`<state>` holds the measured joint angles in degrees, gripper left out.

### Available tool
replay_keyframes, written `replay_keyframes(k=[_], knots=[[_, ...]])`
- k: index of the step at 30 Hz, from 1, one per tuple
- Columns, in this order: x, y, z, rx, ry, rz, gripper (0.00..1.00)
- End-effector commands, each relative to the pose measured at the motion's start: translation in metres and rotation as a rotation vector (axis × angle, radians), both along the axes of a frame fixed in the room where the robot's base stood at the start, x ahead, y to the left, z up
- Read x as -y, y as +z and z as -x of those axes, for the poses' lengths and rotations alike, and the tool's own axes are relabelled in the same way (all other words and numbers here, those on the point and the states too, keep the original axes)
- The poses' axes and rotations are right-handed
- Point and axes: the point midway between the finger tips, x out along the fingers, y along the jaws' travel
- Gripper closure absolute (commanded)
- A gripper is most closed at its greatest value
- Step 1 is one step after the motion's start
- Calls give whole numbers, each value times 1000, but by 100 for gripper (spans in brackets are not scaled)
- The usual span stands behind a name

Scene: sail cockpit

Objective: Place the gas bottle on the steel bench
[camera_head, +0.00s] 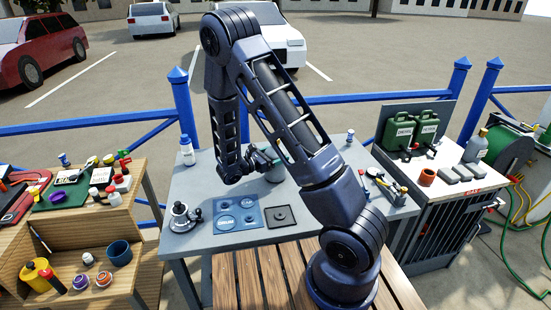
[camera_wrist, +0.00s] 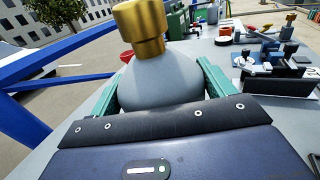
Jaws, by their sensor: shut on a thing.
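My gripper (camera_head: 262,156) is shut on the gas bottle. In the wrist view the gas bottle (camera_wrist: 160,80) is grey with rounded shoulders and a brass-coloured cap, gripped between teal fingers. Its lower part is hidden behind the gripper body. In the head view the gas bottle (camera_head: 275,170) is mostly hidden by my arm. The steel bench (camera_head: 200,182) is the grey table in the middle, under my arm. The bottle is over the bench's middle, behind the blue marked mats; I cannot tell whether it touches the top.
A metal fitting (camera_head: 183,217) and a white bottle (camera_head: 187,151) stand left; small tools (camera_head: 385,185) lie right. A locker with green cans (camera_head: 398,132) stands right, a wooden shelf unit (camera_head: 145,225) left.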

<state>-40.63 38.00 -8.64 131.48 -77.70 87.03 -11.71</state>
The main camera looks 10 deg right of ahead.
Motion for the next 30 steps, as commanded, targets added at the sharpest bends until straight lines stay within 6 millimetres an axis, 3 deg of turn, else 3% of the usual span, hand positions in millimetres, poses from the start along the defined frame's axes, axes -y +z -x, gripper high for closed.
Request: replay_keyframes(k=[8, 30], knots=[[0, 31, 0, 5, 0, -3, 77], [0, 165, 0, 5, -1, -2, 77]])
